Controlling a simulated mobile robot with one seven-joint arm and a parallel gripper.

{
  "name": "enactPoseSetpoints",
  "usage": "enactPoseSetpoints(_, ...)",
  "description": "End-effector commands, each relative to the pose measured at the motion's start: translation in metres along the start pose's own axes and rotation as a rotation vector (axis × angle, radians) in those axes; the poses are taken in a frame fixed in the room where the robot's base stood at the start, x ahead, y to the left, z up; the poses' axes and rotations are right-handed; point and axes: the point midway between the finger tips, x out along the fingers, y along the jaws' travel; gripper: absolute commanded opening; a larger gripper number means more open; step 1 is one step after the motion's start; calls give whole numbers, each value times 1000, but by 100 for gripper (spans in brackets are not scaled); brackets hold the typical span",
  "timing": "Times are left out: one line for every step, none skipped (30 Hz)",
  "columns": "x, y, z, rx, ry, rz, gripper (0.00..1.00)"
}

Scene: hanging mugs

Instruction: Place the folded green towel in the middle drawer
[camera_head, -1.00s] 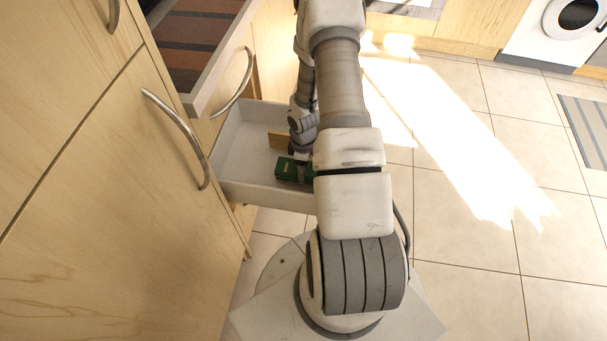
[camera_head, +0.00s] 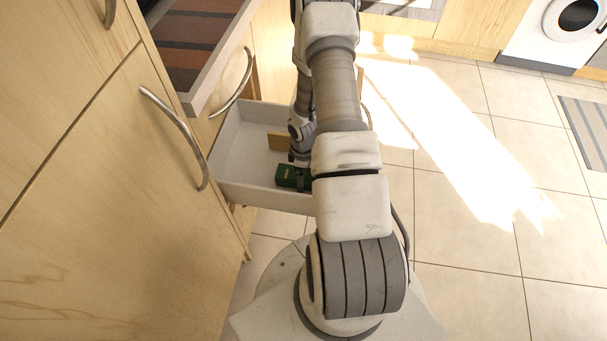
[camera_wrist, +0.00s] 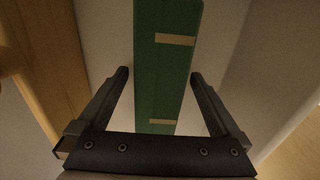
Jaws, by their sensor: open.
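The green towel (camera_head: 289,176), a compact dark green block, lies in the open white drawer (camera_head: 236,150). In the wrist view the towel (camera_wrist: 165,60) is a long green shape with two pale bands. My gripper (camera_wrist: 160,75) is open, with one finger on each side of the towel and a visible gap at each. In the head view my gripper (camera_head: 299,158) is just above and beside the towel, and my arm hides part of the towel and the drawer's right side.
A wooden piece (camera_head: 276,142) stands in the drawer behind the towel. Cabinet doors with curved metal handles (camera_head: 182,130) close off the left. Tiled floor (camera_head: 470,240) is free on the right.

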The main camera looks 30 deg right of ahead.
Motion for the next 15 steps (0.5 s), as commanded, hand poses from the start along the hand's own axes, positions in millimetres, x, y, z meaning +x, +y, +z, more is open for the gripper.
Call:
enactPoseSetpoints(-4, 0, 0, 0, 0, 0, 100)
enactPoseSetpoints(-7, 0, 0, 0, 0, 1, 100)
enactPoseSetpoints(-13, 1, 0, 1, 1, 2, 100)
enactPoseSetpoints(-18, 1, 0, 1, 1, 3, 100)
enactPoseSetpoints(-24, 1, 0, 1, 1, 2, 100)
enactPoseSetpoints(-33, 1, 0, 1, 1, 3, 100)
enactPoseSetpoints(-40, 1, 0, 1, 2, 3, 100)
enactPoseSetpoints(-47, 1, 0, 1, 2, 3, 100)
enactPoseSetpoints(-56, 1, 0, 2, 2, 3, 100)
enactPoseSetpoints(-63, 1, 0, 2, 1, 3, 100)
enactPoseSetpoints(-70, 1, 0, 2, 1, 3, 100)
enactPoseSetpoints(-78, 1, 0, 1, 2, 3, 100)
enactPoseSetpoints(-84, 1, 0, 1, 2, 3, 100)
enactPoseSetpoints(-90, 1, 0, 1, 1, 2, 100)
enactPoseSetpoints(-97, 1, 0, 2, 1, 2, 100)
